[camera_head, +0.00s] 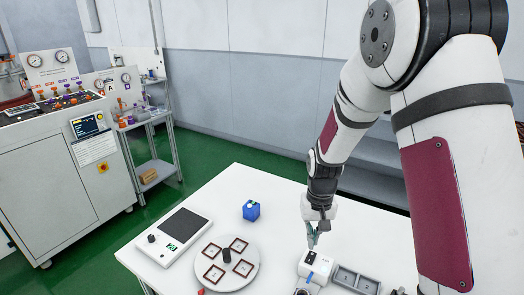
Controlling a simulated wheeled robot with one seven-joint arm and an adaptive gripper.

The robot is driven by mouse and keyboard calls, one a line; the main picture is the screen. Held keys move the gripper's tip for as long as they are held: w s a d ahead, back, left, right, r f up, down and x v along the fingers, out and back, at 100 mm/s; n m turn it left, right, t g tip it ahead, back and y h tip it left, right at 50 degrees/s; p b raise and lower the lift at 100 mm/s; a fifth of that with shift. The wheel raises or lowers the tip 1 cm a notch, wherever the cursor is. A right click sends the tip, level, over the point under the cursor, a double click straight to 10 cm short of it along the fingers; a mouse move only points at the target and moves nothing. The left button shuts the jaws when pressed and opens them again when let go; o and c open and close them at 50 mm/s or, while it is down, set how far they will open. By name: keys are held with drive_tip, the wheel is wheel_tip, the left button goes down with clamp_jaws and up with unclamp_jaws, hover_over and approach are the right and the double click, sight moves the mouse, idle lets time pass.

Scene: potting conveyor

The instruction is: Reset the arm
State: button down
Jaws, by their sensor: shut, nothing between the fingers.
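My arm (340,110) comes down from the upper right over the white table (190,207). My gripper (313,242) points down at its end. It is shut and empty, just above a small white device (314,264) with a dark patch on top. Whether the fingertips touch the device cannot be told. The arm hides part of the table's right side.
A round grey plate (225,281) with several brown-framed squares stands at the table's front. Left of it is a flat device with a black pad (182,224). A blue cube (251,210) stands behind. A grey tray (345,281) is at right. A cabinet (60,170) stands far left.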

drive_tip(key=s+r+t, duration=0.1)
drive_tip(key=s+r, duration=0.3)
drive_tip(key=r, duration=0.6)
drive_tip(key=s+r+t, duration=0.2)
drive_tip(key=s+r, duration=0.2)
drive_tip(key=r, duration=0.5)
drive_tip(key=s+r+t, duration=0.1)
drive_tip(key=s+r, duration=0.3)
drive_tip(key=s, duration=0.4)
drive_tip(key=s+r+n+t, duration=0.1)
drive_tip(key=s+r, duration=0.3)
drive_tip(key=s, duration=0.3)
drive_tip(key=shift+s+r+t, duration=0.15)
drive_tip(key=shift+s+t, duration=0.15)
drive_tip(key=shift+s, duration=0.05)
